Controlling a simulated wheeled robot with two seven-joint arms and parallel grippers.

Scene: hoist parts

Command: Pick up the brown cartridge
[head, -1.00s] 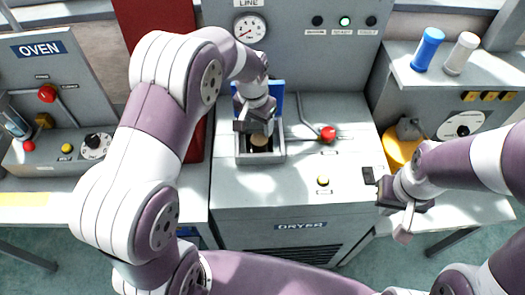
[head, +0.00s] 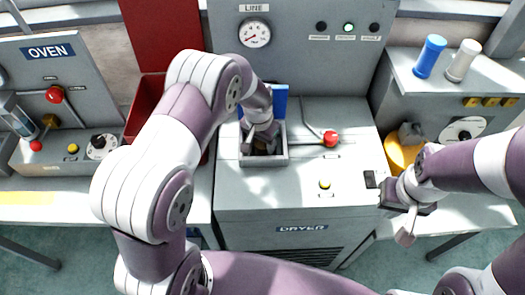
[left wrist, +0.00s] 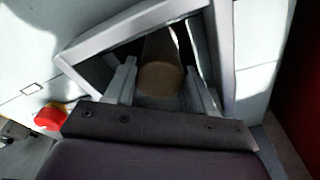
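The brown cartridge (left wrist: 161,79) stands in the square opening of the dryer (head: 303,228). In the left wrist view I see its round tan end between the two fingers. In the head view it is mostly hidden by my left gripper (head: 261,143), which reaches down into the opening. The fingers (left wrist: 160,70) are spread on both sides of the cartridge, close to it; I cannot tell whether they touch it. My right gripper (head: 405,222) hangs in front of the dryer's right side, far from the cartridge; its opening is unclear.
The metal frame (left wrist: 225,55) of the opening closely surrounds the left fingers. A blue flap (head: 280,101) stands behind it. A red knob (head: 330,138) and a yellow button (head: 325,184) are to the right. Blue (head: 430,56) and white (head: 463,60) cylinders stand on the right shelf.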

